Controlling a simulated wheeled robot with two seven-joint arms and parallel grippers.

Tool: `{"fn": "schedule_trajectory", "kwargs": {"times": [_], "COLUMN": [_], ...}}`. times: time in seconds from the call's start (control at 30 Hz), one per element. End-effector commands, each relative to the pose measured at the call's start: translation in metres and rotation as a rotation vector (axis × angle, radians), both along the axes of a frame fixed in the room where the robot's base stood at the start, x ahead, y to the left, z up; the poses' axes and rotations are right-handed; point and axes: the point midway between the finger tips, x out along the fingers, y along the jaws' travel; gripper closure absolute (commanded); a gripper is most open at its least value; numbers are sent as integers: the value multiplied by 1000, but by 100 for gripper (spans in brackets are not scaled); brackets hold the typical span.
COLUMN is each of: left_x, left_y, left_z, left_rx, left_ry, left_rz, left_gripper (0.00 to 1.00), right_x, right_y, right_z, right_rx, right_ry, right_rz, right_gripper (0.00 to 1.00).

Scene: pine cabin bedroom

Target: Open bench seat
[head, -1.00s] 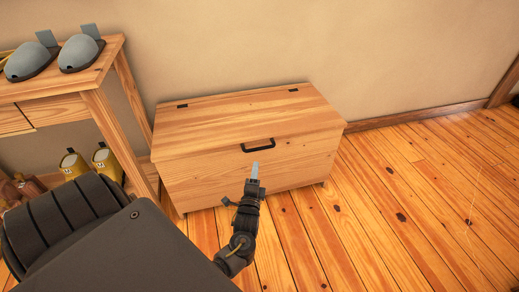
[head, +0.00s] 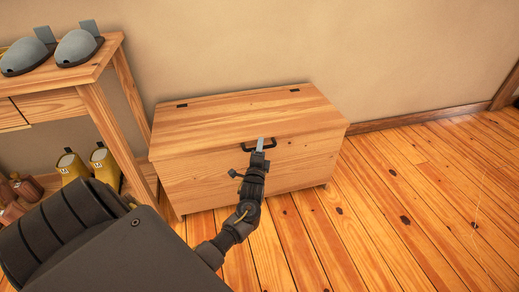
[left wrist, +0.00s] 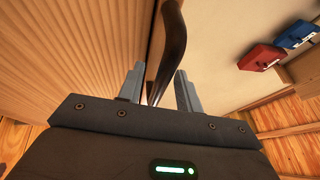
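The wooden bench seat (head: 225,122) stands against the wall with its lid flat and closed. Two small dark hinges show along the lid's back edge. A dark handle (head: 250,148) sits at the top of the front face, under the lid's front edge. My left gripper (head: 261,144) is at the handle's right part and hides some of it. In the left wrist view, the two fingers of my left gripper (left wrist: 158,88) are apart, with the dark handle bar (left wrist: 173,42) running between them. I cannot tell whether they touch it. My right gripper is not in view.
A wooden shelf table (head: 65,85) stands left of the bench, with grey slippers (head: 78,46) on top and yellow boots (head: 103,165) below. The plank floor (head: 410,200) to the right is clear. A red object (left wrist: 262,56) and a blue object (left wrist: 296,37) show in the left wrist view.

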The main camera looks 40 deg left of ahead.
Motion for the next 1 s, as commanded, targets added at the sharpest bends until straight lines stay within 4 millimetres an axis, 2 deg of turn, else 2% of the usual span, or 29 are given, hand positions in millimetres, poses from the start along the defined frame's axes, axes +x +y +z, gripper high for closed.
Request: {"fn": "schedule_trajectory", "kwargs": {"times": [0.1,0.37,0.77,1.0], "left_x": [0,-1,-1,1], "left_y": [0,0,0,-2], "left_z": [0,0,2,12], "left_rx": [0,0,-1,-15], "left_ry": [0,-1,2,9], "left_rz": [0,1,1,-3], "left_gripper": [65,99,100,100], "right_x": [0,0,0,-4], "right_y": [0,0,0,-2], "right_z": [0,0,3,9], "right_rx": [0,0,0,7], "right_ry": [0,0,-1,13], "right_rz": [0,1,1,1], "right_gripper": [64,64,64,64]}}
